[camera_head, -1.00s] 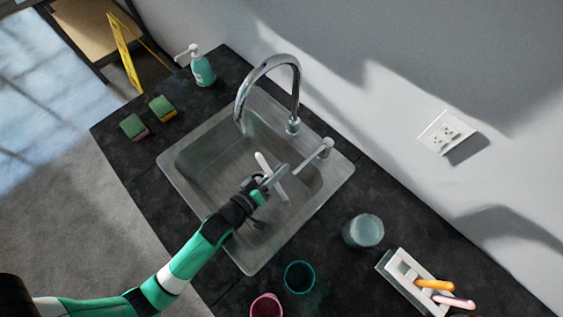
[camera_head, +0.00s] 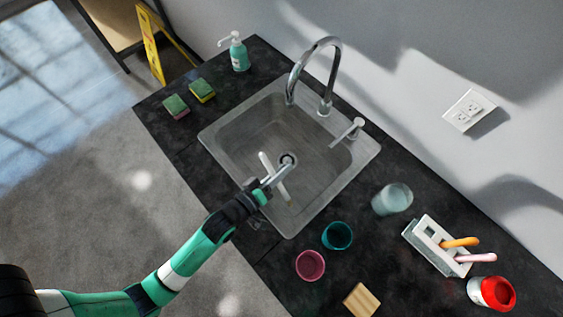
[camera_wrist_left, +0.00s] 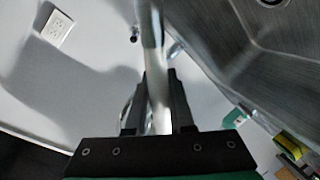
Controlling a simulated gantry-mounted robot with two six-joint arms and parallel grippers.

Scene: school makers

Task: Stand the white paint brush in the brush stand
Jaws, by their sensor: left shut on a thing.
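The white paint brush (camera_head: 266,164) is held in my left gripper (camera_head: 276,179) above the front part of the sink (camera_head: 228,128). One end of the brush points up and left past the fingers, the other down and right. In the left wrist view the brush (camera_wrist_left: 152,32) runs between the two fingers of the left gripper (camera_wrist_left: 158,92). The white brush stand (camera_head: 421,238) is on the dark counter at the right, clear of the gripper. It holds an orange brush (camera_head: 459,242) and a pink brush (camera_head: 477,258). My right gripper is out of view.
The tap (camera_head: 322,42) arches over the sink's back. A red-lidded jar (camera_head: 491,292) is beside the stand. A wooden block (camera_head: 361,300) lies in front.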

